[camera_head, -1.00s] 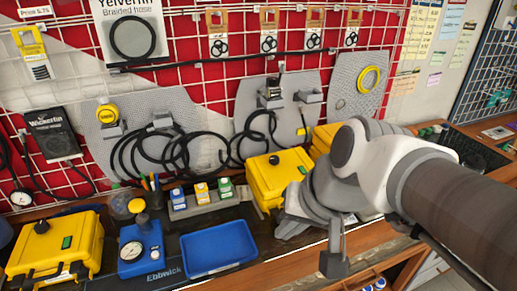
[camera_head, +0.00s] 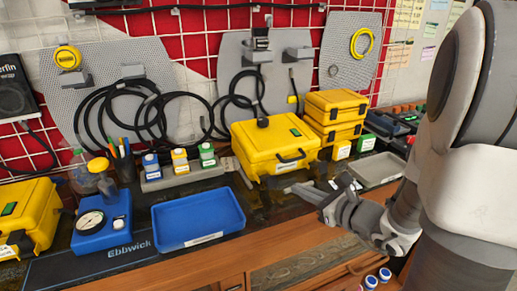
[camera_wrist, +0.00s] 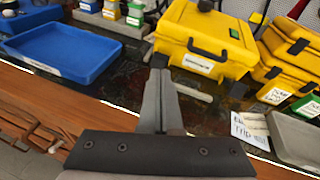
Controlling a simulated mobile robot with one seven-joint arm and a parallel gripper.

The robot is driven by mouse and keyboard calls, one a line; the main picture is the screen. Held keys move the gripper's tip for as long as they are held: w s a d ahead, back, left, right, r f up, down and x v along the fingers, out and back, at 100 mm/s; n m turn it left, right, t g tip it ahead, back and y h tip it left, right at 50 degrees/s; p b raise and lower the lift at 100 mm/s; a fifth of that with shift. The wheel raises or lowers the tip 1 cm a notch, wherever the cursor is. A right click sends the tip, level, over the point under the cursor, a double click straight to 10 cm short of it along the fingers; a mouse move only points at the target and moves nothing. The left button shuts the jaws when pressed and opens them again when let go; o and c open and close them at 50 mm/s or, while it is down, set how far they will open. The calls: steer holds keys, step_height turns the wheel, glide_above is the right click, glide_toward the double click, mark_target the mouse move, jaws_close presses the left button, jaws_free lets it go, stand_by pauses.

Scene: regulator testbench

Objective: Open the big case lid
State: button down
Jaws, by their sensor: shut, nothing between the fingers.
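A big yellow case (camera_head: 262,143) with a black knob on top and a black front handle (camera_head: 291,158) sits on the workbench, its lid closed. It also shows at the top of the wrist view (camera_wrist: 205,35), with its handle (camera_wrist: 207,52) and a white label below. My gripper (camera_head: 296,189) is in front of the case, lower than its handle and apart from it. In the wrist view my gripper (camera_wrist: 158,80) has its fingers together, with nothing between them, pointing toward the case front.
A blue tray (camera_head: 197,221) and a blue gauge unit (camera_head: 102,220) stand left of my gripper. Another yellow case (camera_head: 35,212) is at far left. Smaller yellow cases (camera_head: 335,105) are stacked right of the big case. A grey tray (camera_head: 377,170) lies at the right. Hoses hang behind.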

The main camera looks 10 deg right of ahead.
steer(key=d+f+m+h, duration=0.1)
steer(key=d, duration=0.1)
steer(key=d+f+m+h+b, duration=0.1)
steer(key=d, duration=0.1)
steer(key=d+f+m+t+h, duration=0.1)
steer(key=d+f, duration=0.1)
steer(key=shift+w+f+m, duration=0.1)
steer(key=shift+w+m, duration=0.05)
steer(key=shift+m, duration=0.25)
steer(key=shift+w+d, duration=0.1)
steer(key=shift+w, duration=0.3)
steer(key=x, duration=0.9)
steer(key=shift+w, duration=0.15)
steer(key=r, duration=0.1)
steer(key=w+r, duration=0.1)
steer(key=shift+a+r, duration=0.25)
steer(key=shift+r, duration=0.05)
steer(key=shift+w+r, duration=0.4)
steer(key=shift+r, duration=0.15)
steer(key=shift+r+p, duration=0.1)
steer(key=shift+p, duration=0.25)
